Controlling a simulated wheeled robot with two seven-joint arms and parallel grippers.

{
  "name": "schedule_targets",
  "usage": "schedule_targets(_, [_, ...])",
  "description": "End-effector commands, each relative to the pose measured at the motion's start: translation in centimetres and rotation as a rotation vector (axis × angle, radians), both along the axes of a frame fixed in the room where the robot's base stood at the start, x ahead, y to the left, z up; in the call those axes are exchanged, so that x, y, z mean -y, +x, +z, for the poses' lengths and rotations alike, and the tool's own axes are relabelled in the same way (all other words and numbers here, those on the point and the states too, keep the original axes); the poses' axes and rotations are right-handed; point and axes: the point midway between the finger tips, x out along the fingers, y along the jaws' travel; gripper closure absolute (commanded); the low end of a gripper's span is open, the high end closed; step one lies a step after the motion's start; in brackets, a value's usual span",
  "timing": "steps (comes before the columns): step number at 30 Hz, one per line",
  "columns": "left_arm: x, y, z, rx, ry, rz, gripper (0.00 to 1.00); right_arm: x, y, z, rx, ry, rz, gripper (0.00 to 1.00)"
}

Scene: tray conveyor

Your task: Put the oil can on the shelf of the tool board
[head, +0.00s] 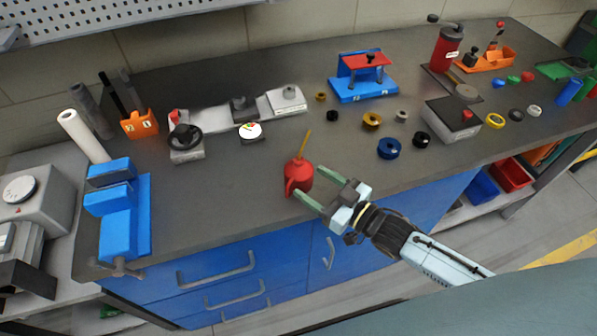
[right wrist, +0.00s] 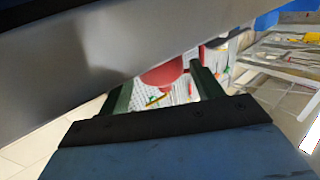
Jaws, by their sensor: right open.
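The red oil can (head: 298,179) with its thin yellow spout stands upright on the grey bench top, near the front edge. It also shows in the right wrist view (right wrist: 163,75), between and beyond the green fingers. My right gripper (head: 307,181) is open at the can's right side, its two fingertips reaching toward the red body. I cannot tell whether they touch it. Part of the perforated tool board (head: 130,12) shows at the top left of the head view. A grey ledge (head: 9,38) is at its left end; most of the board is cut off. My left gripper is out of view.
A blue vise (head: 118,215) stands at the bench's left front. A blue-red fixture (head: 362,78) and several coloured rings lie right of the can. Bench left of the can is clear.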

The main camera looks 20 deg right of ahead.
Motion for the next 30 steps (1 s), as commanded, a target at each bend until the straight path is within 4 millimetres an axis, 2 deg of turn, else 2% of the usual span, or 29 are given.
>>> schedule_targets(5, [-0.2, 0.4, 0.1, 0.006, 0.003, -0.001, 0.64, -0.6, 1.0, 0.1, 0.001, -0.001, -0.001, 0.34])
schedule_targets(13, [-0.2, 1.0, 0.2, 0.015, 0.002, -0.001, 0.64, -2.6, 4.3, 0.4, 0.0, 0.0, 0.0, 0.34])
schedule_targets(23, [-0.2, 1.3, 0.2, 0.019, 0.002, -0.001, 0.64, -3.1, 4.8, 0.3, -0.002, -0.001, 0.0, 0.34])
schedule_targets(30, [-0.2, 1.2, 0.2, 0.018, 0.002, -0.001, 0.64, -3.0, 4.8, 0.3, -0.001, -0.001, 0.0, 0.66])
